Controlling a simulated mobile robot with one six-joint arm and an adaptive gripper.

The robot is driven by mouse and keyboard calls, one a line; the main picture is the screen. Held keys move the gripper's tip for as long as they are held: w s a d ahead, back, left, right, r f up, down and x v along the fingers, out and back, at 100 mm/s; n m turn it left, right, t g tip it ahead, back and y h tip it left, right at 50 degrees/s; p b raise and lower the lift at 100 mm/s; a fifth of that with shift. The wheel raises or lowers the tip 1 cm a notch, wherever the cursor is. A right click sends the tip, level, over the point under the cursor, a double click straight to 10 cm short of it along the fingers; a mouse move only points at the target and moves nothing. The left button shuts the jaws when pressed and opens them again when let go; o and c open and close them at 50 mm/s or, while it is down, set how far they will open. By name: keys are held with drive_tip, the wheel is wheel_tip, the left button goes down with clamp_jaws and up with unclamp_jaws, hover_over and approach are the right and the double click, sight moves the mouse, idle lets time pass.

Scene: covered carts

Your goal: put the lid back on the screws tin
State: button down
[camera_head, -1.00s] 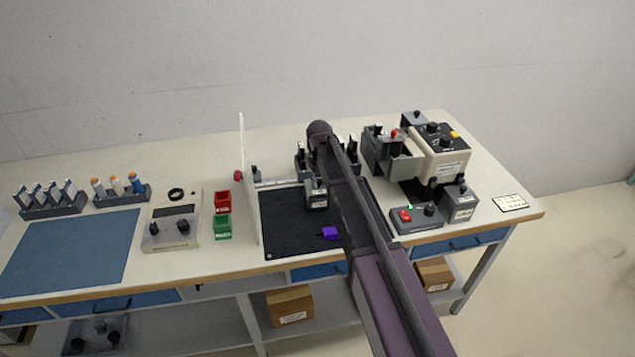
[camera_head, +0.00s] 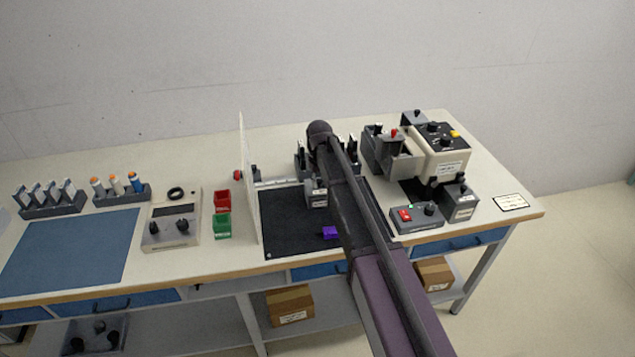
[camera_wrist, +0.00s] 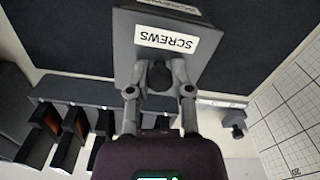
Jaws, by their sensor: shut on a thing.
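The grey lid (camera_wrist: 133,45) bears a white SCREWS label and a dark round knob in the wrist view. My gripper (camera_wrist: 160,78) is shut on this knob, with a finger on each side. A second, partly cut-off label shows beyond the lid's far edge, on a grey surface that may be the screws tin. In the head view a grey boxy thing with a pale label (camera_head: 317,197) stands at the back of the black mat, left of my arm. My arm hides the gripper there. I cannot tell whether the lid is seated on the tin or held above it.
The black mat (camera_head: 285,236) carries a purple block (camera_head: 331,232). A thin upright panel (camera_head: 247,180) stands at its left, beside red (camera_head: 222,201) and green (camera_head: 222,228) bins. A beige machine (camera_head: 440,160) and a switch box (camera_head: 417,218) stand at the right.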

idle(0.4)
drive_tip(key=shift+c, duration=2.2)
unclamp_jaws()
drive_tip(key=o, duration=0.4)
drive_tip(key=shift+o, duration=0.2)
drive_tip(key=shift+r, duration=0.15)
drive_tip(key=shift+r+p, duration=3.35)
drive_tip(key=shift+p, duration=0.15)
clamp_jaws()
